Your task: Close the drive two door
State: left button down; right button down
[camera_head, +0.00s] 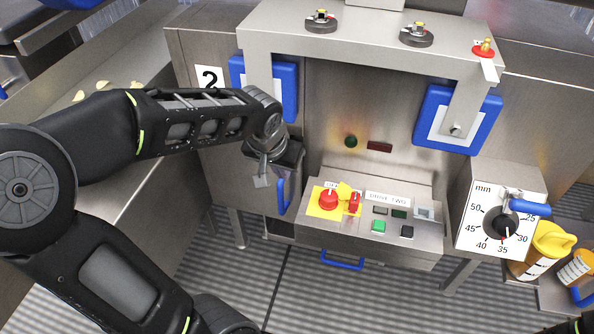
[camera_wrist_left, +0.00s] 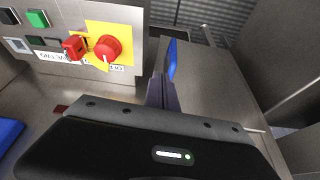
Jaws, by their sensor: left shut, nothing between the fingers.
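The DRIVE TWO label (camera_head: 388,199) is on the control panel (camera_head: 310,231) at the middle of the head view. A steel door (camera_head: 236,186) with an upright blue handle (camera_head: 282,196) stands left of this panel. My left gripper (camera_head: 262,181) is shut and empty, just left of the handle and in front of the door's upper part. In the left wrist view, the shut fingers (camera_wrist_left: 163,92) point toward the blue handle (camera_wrist_left: 171,59), close to it. I cannot tell whether they touch it or how far the door is open. My right gripper is not in view.
The panel has a red stop button (camera_head: 327,201) and a red switch (camera_head: 354,202). A blue handle (camera_head: 342,261) sits below it. A timer box (camera_head: 500,217) and yellow-capped containers (camera_head: 548,243) stand at the right. Blue pads (camera_head: 458,118) hang above. The striped floor (camera_head: 335,297) is clear.

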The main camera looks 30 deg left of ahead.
pick_arm(q)
jog(key=shift+w+f, duration=0.1)
jog(key=b, duration=0.2)
send_over(298, 181)
jog(key=s, duration=0.3)
jog(key=f, duration=0.6)
jog(key=d+f, duration=0.1)
jog(key=f, duration=0.2)
jog(key=shift+f, duration=0.1)
jog(key=shift+w+a, duration=0.15)
jog(key=shift+w, duration=0.25)
